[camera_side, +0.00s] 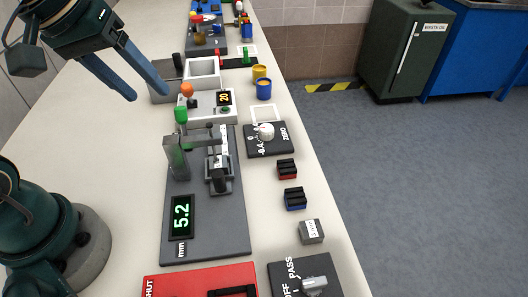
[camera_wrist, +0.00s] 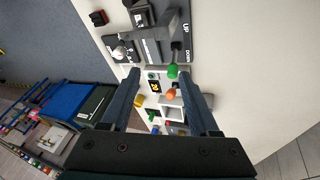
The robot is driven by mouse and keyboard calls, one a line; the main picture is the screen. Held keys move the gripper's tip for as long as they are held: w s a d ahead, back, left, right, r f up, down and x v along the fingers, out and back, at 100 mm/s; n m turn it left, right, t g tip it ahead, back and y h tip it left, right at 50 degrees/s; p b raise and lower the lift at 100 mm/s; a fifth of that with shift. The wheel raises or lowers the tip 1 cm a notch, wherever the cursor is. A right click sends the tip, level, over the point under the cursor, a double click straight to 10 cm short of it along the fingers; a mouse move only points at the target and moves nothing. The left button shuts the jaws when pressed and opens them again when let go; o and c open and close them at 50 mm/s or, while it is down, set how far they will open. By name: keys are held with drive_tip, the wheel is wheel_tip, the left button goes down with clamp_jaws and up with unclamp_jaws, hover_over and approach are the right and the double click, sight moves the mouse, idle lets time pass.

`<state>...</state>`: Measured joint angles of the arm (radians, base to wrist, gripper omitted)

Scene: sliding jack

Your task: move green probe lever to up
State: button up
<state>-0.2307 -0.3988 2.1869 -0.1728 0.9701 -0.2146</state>
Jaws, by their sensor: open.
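The green probe lever (camera_side: 181,115) has a round green knob and stands at the back left of the dark gauge plate (camera_side: 233,237). The plate carries a grey measuring stand (camera_side: 178,157) and a display (camera_side: 181,217) reading 5.2 mm. In the wrist view the green knob (camera_wrist: 172,71) shows between my fingertips in the picture, with UP and DOWN lettering on the plate beside its shaft; the shaft is nearer DOWN. My gripper (camera_side: 148,95) is open and empty, above and left of the knob in the side view. It also shows in the wrist view (camera_wrist: 160,73).
An orange knob (camera_side: 187,90) stands on a white box (camera_side: 215,107) just behind the green one. A ZERO dial (camera_side: 265,131) and several small blocks lie right of the plate. A red panel (camera_side: 200,282) is in front. The table left of the plate is clear.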

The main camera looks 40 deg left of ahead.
drive_tip(key=w+a+f+n+t+h, duration=0.1)
drive_tip(key=w+a+n, duration=0.6)
drive_tip(key=a, duration=0.2)
drive_tip(key=w+a+f+n+h, duration=0.1)
drive_tip(key=w+a+n, duration=0.5)
drive_tip(key=a+n, duration=0.25)
drive_tip(key=n+g+h, duration=0.1)
drive_tip(key=g+h, duration=0.2)
drive_tip(key=h, duration=0.4)
approach(186, 117)
drive_tip(key=w+f, duration=0.1)
drive_tip(key=w+a+f, duration=0.1)
drive_tip(key=f, duration=0.1)
drive_tip(key=w+f, duration=0.1)
drive_tip(key=shift+a+f, duration=0.35)
drive_tip(key=shift+a, duration=0.05)
drive_tip(key=d+h, duration=0.1)
drive_tip(key=h, duration=0.1)
drive_tip(key=s+d+f+n+h, duration=0.1)
drive_tip(key=d+h, duration=0.1)
drive_tip(key=s+d+f+n+t+h, duration=0.1)
drive_tip(key=d+h, duration=0.1)
drive_tip(key=shift+d+h, duration=0.1)
drive_tip(key=shift+h, duration=0.2)
drive_tip(key=shift+w+d+r+n+t+h, duration=0.15)
drive_tip(key=shift+d+n+t+h, duration=0.15)
drive_tip(key=shift+n+t+h, duration=0.25)
drive_tip(key=shift+d, duration=0.2)
drive_tip(key=shift+x, duration=2.4)
